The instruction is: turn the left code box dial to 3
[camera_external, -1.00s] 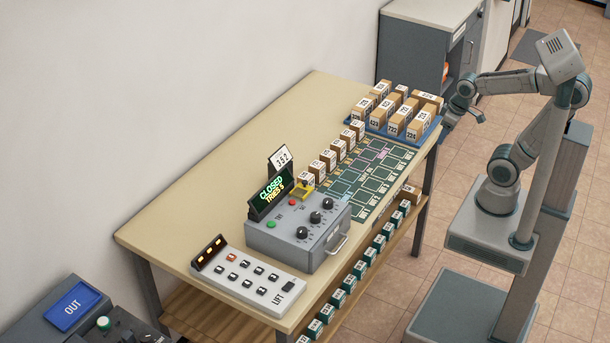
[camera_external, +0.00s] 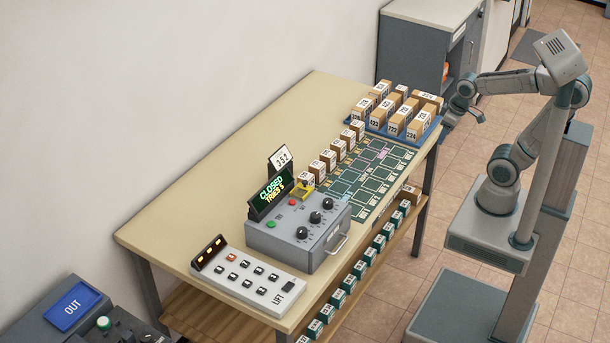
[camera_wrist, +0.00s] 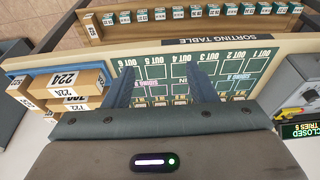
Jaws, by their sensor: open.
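The grey code box (camera_external: 300,239) stands near the front edge of the table. Three black dials run along its top; the left dial (camera_external: 302,232) is nearest the lift panel. The number it points to is too small to read. The display (camera_external: 270,194) reads CLOSED, TRIES 5, and a card (camera_external: 281,159) behind it reads 352. My gripper (camera_external: 478,117) is beyond the table's right end, far from the dials.
A lift button panel (camera_external: 248,275) lies left of the box. Several numbered parcels stand in a blue tray (camera_external: 372,127) at the table's far right, others along the sorting mat (camera_external: 375,172). A shelf below holds several tagged blocks. The table's back left is clear.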

